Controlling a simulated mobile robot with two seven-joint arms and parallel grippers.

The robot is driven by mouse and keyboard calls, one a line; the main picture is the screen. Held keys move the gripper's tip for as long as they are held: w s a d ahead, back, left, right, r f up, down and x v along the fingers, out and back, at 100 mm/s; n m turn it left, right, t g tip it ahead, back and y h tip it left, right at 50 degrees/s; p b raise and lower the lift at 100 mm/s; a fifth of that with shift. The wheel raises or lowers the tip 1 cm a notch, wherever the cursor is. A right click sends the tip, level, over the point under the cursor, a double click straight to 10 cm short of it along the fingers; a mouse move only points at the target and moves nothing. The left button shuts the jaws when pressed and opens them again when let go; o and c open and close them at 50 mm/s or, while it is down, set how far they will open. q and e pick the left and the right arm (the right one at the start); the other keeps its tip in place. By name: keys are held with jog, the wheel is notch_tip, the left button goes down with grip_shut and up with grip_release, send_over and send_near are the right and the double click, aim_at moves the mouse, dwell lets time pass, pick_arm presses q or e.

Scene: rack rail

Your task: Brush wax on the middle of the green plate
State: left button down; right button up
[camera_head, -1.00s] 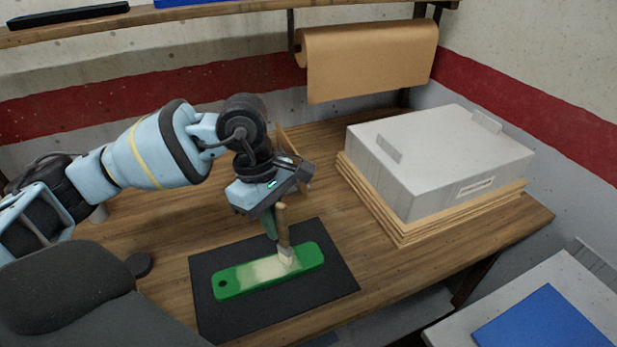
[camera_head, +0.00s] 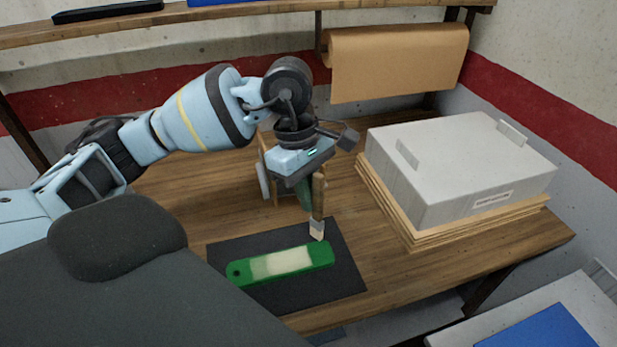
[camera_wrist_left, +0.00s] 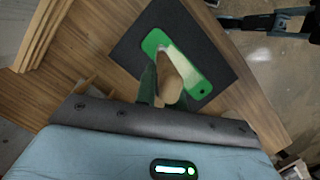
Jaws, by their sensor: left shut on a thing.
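The green plate (camera_head: 241,272) lies on a dark mat (camera_head: 345,277) on the wooden table, with a round hole at its left end. A pale wax patch (camera_head: 282,263) covers its middle; green shows at both ends. My left gripper (camera_head: 313,190) is shut on the wooden handle of a brush (camera_head: 318,205). The brush is upright with its pale bristles down, over or just behind the plate's right end; it looks raised off the plate. In the left wrist view the fingers (camera_wrist_left: 163,88) and the brush handle (camera_wrist_left: 173,85) cover part of the plate (camera_wrist_left: 195,86). My right gripper is not in view.
A grey box (camera_head: 462,165) on stacked boards (camera_head: 405,221) stands right of the mat. A brown paper roll (camera_head: 398,62) hangs behind. A wooden stand (camera_head: 268,170) is behind my gripper. A side table with a blue sheet (camera_head: 545,330) is at lower right.

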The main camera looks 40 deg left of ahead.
pick_arm(q)
jog(key=shift+d+p+v, duration=0.25)
jog(key=shift+p+v, duration=0.2)
jog(key=shift+v, duration=0.65)
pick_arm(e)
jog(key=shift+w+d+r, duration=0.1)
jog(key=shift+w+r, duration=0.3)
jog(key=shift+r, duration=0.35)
pick_arm(q)
jog(key=shift+s+r, duration=0.1)
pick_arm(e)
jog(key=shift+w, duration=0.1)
